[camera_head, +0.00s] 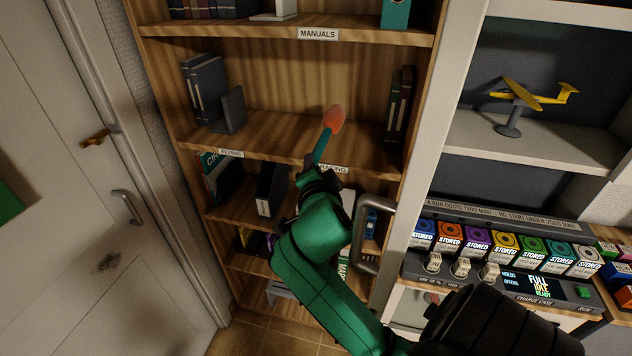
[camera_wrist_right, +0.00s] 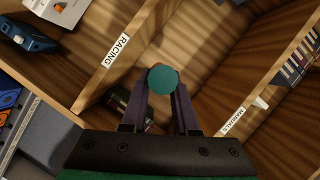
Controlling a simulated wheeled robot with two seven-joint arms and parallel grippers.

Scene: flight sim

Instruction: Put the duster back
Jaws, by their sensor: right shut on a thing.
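The duster (camera_head: 334,120) has a rounded orange-red head and a teal handle. It is held nearly upright, head up and tilted slightly right, in front of the bookcase's middle shelf. My right gripper (camera_head: 318,170), on the green arm, is shut on the lower handle. In the right wrist view the handle's round teal end (camera_wrist_right: 162,80) faces the camera between the two fingers, hiding most of the duster behind it. Whether the duster touches the shelf cannot be told. My left gripper is not in view.
The wooden bookcase (camera_head: 285,148) has labelled shelves with binders at both sides; the middle shelf's centre is clear. A grey handle (camera_head: 376,235) sticks out right of my arm. Right are a charge case (camera_head: 500,280) with several coloured packs and a yellow model plane (camera_head: 530,97). A door stands left.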

